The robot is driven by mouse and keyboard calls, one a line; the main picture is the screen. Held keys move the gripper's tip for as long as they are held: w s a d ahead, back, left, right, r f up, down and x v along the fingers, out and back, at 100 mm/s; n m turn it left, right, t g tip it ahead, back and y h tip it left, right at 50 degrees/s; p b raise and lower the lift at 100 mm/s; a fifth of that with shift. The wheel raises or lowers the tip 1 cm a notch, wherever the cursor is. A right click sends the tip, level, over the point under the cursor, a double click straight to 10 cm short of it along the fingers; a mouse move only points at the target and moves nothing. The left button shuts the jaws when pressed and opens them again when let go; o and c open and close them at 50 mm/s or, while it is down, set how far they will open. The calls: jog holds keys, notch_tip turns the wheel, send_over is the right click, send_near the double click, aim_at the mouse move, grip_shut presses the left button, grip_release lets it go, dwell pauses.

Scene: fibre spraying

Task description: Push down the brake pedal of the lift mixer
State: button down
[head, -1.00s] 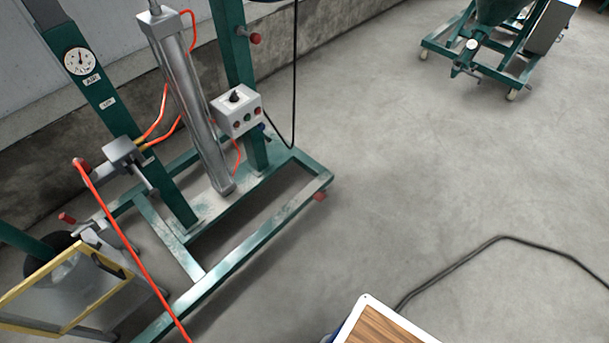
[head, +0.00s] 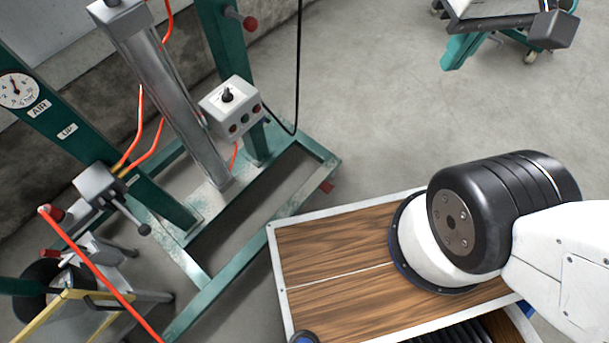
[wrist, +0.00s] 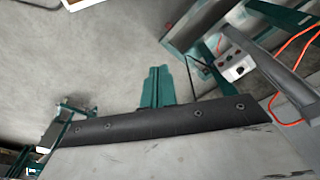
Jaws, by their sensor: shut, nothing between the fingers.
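The green lift frame (head: 215,312) stands at left with a steel cylinder, a gauge and a grey control box (head: 230,105). A small red piece (head: 327,187) sticks out at its near right corner, low over the floor; it may be the brake pedal, but I cannot tell for sure. My gripper (head: 450,64) is at the top right, its two green fingers shut together and empty. It points toward the frame's corner, well apart from it. In the wrist view my gripper (wrist: 157,70) has bare floor ahead, and the control box (wrist: 236,66) is upper right.
A green wheeled stand with casters (head: 530,57) is partly hidden behind my gripper. A yellow-framed unit (head: 60,310) and red hoses (head: 100,270) lie at lower left. Grey floor (head: 370,100) between the frame and my gripper is clear. A black cable (head: 298,60) hangs behind the frame.

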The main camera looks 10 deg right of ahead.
jog(key=shift+w+d, duration=0.15)
jog(key=shift+w, duration=0.15)
